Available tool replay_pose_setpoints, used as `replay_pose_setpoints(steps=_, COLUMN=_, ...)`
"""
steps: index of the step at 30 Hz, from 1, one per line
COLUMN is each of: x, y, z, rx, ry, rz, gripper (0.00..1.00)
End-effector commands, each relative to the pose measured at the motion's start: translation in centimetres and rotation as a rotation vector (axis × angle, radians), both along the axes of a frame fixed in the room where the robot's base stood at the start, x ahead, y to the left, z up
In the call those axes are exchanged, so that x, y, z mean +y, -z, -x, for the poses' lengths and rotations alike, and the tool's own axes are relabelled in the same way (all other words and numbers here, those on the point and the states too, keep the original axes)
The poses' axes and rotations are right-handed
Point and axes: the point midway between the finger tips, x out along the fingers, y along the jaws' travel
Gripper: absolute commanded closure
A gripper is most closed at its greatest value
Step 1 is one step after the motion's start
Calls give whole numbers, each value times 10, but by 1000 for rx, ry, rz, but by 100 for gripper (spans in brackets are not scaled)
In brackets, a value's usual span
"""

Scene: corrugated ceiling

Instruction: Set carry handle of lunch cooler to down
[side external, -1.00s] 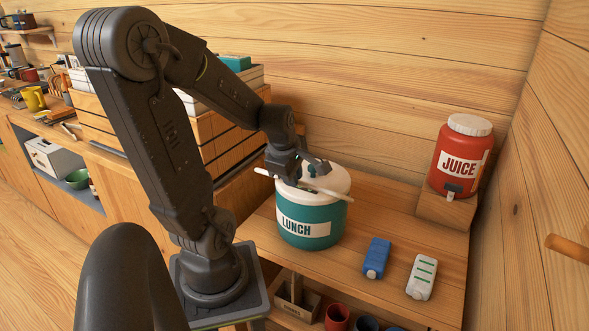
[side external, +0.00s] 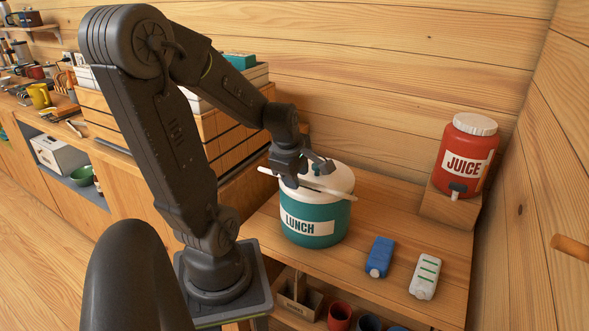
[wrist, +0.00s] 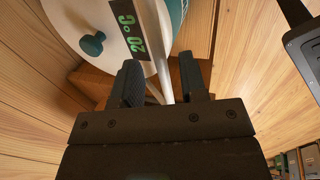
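The lunch cooler (side external: 312,228) is a teal round tub with a white lid and a LUNCH label, upright on the wooden counter. Its carry handle (side external: 330,192) is a white bar that crosses in front of the lid, apparently near rim height; its exact angle is hard to tell. In the wrist view the lid (wrist: 75,22) shows a teal knob and a 20 °C display, and the handle (wrist: 154,40) runs down between my fingers. My gripper (wrist: 160,75) is open, with the bar between its fingers and gaps beside it. In the side view my gripper (side external: 310,166) partly hides the lid.
A red juice jug (side external: 466,156) stands on a wooden block at the right. Wooden crates (side external: 232,130) stand behind my arm. Cups sit on the shelf below.

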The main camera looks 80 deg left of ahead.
Motion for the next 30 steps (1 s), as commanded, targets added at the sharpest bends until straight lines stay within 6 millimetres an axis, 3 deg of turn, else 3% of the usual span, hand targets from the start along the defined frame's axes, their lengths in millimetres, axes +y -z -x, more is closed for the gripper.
replay_pose_setpoints(steps=8, x=-6, y=-30, z=7, rx=-5, ry=-1, rz=-8, gripper=61)
replay_pose_setpoints(steps=15, x=-19, y=-83, z=20, rx=-5, ry=-2, rz=-7, gripper=61)
replay_pose_setpoints(steps=21, x=-27, y=-115, z=27, rx=-2, ry=0, rz=-3, gripper=61)
replay_pose_setpoints(steps=30, x=-32, y=-131, z=32, rx=0, ry=0, rz=0, gripper=61)
